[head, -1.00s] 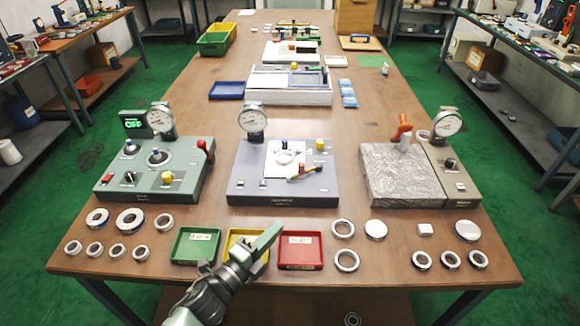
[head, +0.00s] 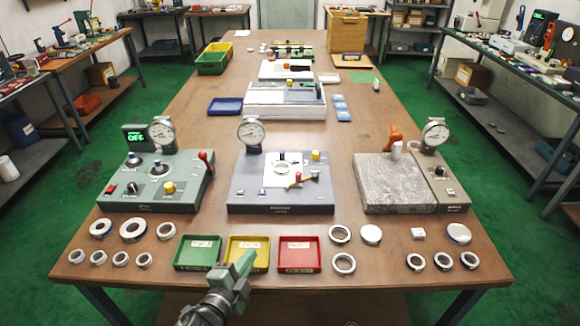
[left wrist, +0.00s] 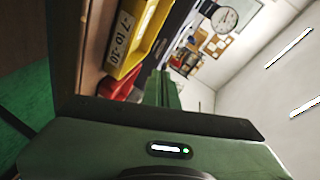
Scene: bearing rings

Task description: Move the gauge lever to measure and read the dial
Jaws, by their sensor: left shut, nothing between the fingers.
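The middle gauge station (head: 250,204) is a grey block with a round white dial (head: 251,132) on a post at its back left. The dial's reading is too small to tell. My left gripper (head: 245,262) is shut and empty over the front of the yellow tray, apart from the station. Its closed fingers (left wrist: 166,90) also show in the left wrist view. My right gripper is out of view.
Green (head: 178,264), yellow (head: 232,266) and red (head: 281,268) trays line the front edge. Loose rings lie on both sides. A green station (head: 150,205) with a red lever stands left, and a granite-topped station (head: 395,190) right. Bare table separates the stations.

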